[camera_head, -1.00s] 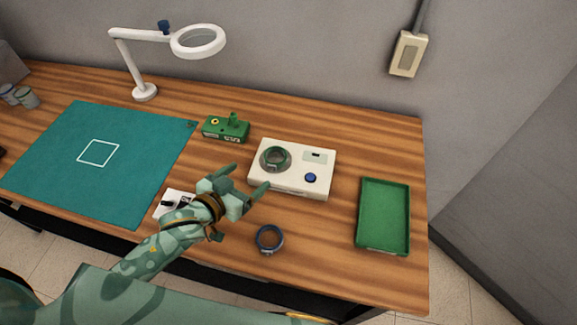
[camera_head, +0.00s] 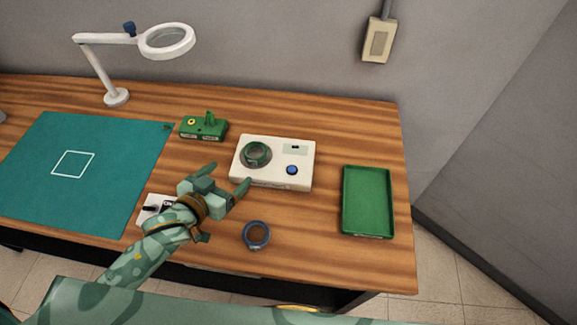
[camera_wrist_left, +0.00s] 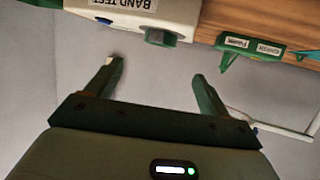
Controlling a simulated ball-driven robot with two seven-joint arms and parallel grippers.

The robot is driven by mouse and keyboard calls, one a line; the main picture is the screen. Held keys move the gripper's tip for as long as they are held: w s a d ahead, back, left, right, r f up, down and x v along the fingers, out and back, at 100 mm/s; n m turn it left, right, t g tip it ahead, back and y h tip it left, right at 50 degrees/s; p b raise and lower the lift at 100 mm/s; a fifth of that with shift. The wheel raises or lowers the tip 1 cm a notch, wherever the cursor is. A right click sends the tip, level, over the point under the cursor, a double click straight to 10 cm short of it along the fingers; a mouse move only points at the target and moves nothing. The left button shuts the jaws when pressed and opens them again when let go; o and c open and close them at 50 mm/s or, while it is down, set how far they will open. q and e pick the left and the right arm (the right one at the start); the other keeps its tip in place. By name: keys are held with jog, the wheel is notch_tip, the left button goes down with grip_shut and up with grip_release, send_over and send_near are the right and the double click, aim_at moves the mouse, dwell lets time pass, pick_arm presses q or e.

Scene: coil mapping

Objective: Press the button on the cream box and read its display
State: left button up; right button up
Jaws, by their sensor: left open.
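The cream box (camera_head: 273,178) stands near the middle of the table. A green ring (camera_head: 257,154) sits in the round seat on its left half. Its blue button (camera_head: 292,169) is at the right, below a small display (camera_head: 295,148); I cannot read the display's content. My left gripper (camera_head: 229,176) is open and empty at the box's front left corner, its fingers apart; whether it touches the box is unclear. In the left wrist view the gripper (camera_wrist_left: 155,72) shows open, with the box (camera_wrist_left: 170,18) and its "BAND TEST" label at the top. My right gripper is out of view.
A blue ring (camera_head: 257,235) lies in front of the box. A green tray (camera_head: 367,202) is at the right, a green fixture (camera_head: 203,127) at the back left. A white device (camera_head: 152,209) is beside my left arm, near the teal mat (camera_head: 110,165). A magnifier lamp (camera_head: 117,97) stands behind.

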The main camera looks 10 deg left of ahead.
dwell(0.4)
pick_arm(q)
grip_shut()
dwell(1.6)
